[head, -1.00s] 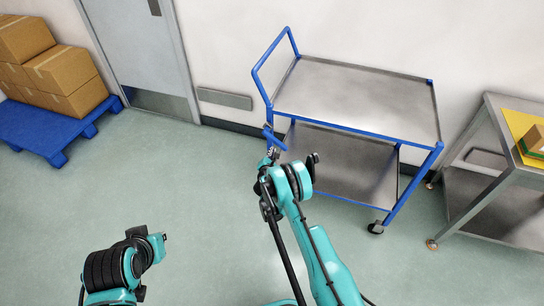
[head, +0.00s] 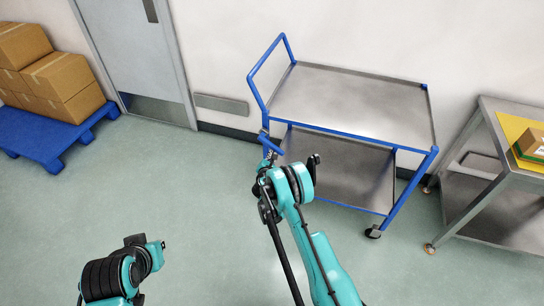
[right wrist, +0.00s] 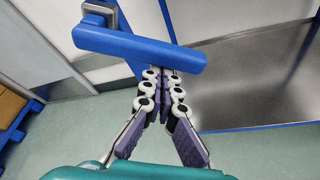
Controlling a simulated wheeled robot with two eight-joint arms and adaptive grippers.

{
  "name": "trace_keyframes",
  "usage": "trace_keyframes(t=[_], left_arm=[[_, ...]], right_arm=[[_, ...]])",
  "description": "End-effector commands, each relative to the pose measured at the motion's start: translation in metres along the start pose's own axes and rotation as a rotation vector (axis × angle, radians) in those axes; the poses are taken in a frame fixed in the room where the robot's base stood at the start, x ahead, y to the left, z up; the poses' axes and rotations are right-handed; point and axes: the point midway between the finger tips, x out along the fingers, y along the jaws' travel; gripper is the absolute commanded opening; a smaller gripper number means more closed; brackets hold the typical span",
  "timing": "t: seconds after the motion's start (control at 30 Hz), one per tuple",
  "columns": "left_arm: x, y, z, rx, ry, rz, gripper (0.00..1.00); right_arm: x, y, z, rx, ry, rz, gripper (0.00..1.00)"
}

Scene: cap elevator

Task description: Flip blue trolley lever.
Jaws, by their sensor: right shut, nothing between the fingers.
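The blue trolley (head: 350,68) stands against the wall with steel shelves and a tall blue handle on its left. Its lever (head: 271,143) is a short blue bar low at the handle-side corner, slanting down to the right. In the right wrist view the lever (right wrist: 140,46) spans the upper middle, joined to a bracket at its left end. My right gripper (head: 269,158) is shut and empty just below the lever; in the wrist view its fingertips (right wrist: 164,74) meet the bar's lower edge and are partly hidden by it. I cannot tell whether they touch.
A steel table (head: 492,122) with a yellow mat and a small box stands right of the trolley. Cardboard boxes (head: 62,80) sit on a blue pallet (head: 40,135) at the left. A grey door (head: 130,50) is behind. The floor between is clear.

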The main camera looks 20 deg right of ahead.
Motion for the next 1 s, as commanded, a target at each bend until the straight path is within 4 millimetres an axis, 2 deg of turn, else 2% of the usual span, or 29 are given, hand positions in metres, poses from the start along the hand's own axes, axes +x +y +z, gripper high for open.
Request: trace_keyframes(t=[0.6,1.0], left_arm=[[0.000,0.000,0.000,0.000,0.000,0.000,0.00],[0.000,0.000,0.000,0.000,0.000,0.000,0.00]], right_arm=[[-0.011,0.005,0.033,-0.411,0.000,-0.144,0.00],[-0.015,0.008,0.043,-0.533,0.000,-0.187,0.00]])
